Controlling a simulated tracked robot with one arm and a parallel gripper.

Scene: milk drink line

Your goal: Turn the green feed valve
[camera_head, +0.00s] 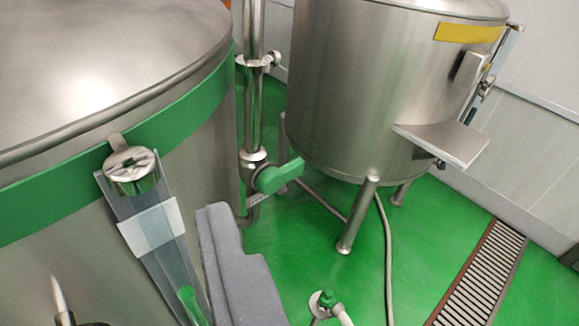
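The green feed valve handle (280,177) sits low on a vertical steel pipe (254,110), between two steel tanks. The handle points right and slightly up from the round valve body (254,172). A grey stepped part (238,268), which looks like part of my gripper, rises from the bottom edge. In the picture it lies below and left of the handle, with a visible gap to it. I see no second finger clearly, so its opening is unclear. Nothing covers the handle.
A large tank (110,60) with a green band fills the left, with a clear gauge tube (150,230). A legged tank (365,90) stands behind right, its shelf (443,142) sticking out. A hose and small green tap (328,299) are low centre. A drain (483,277) crosses the green floor.

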